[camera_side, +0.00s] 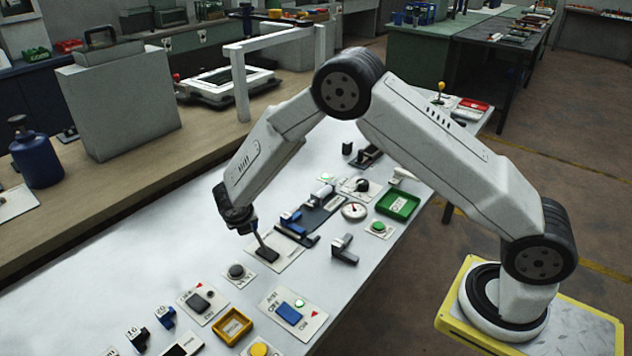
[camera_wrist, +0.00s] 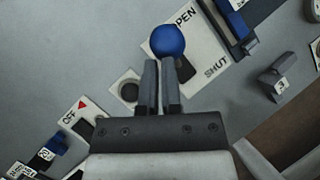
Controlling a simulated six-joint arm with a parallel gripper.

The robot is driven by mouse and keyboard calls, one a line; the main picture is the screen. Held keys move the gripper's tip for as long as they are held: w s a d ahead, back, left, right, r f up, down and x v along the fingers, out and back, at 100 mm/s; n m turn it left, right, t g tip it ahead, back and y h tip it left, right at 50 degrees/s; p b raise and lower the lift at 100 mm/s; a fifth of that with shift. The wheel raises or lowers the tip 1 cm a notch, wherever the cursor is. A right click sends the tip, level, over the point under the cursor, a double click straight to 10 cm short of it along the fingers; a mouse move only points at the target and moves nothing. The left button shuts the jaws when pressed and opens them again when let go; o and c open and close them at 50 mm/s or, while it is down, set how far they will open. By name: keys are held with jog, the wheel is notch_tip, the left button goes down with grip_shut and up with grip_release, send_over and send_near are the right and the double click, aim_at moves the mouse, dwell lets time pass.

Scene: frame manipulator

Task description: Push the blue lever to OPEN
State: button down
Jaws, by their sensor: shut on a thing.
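The blue lever's round knob (camera_wrist: 167,40) sits at the fingertips of my gripper (camera_wrist: 161,62), in the wrist view. The fingers are close together and shut on the lever. The lever's white plate (camera_wrist: 205,45) reads SHUT at its lower right; the upper label is partly covered, with "PEN" showing. In the side view my gripper (camera_side: 247,228) is over the plate (camera_side: 285,252). The lever's stalk (camera_side: 262,243) leans up and left from its dark base (camera_side: 267,254), and the knob is hidden there.
A round dark button (camera_side: 236,271) on a white plate is close by the lever. A blue-handled slide (camera_side: 291,222) lies behind it and a grey handle (camera_side: 344,247) to the right. Several switches and a yellow tray (camera_side: 232,327) are toward the front. Bare bench is at left.

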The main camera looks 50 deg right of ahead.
jog(key=shift+w+d, duration=0.1)
jog(key=shift+d, duration=0.05)
jog(key=shift+r, duration=0.8)
jog(key=w+a+v, duration=0.1)
jog(key=v, duration=1.2)
jog(key=shift+w+a, duration=0.15)
jog(key=shift+w, duration=0.15)
jog(key=shift+r, duration=0.1)
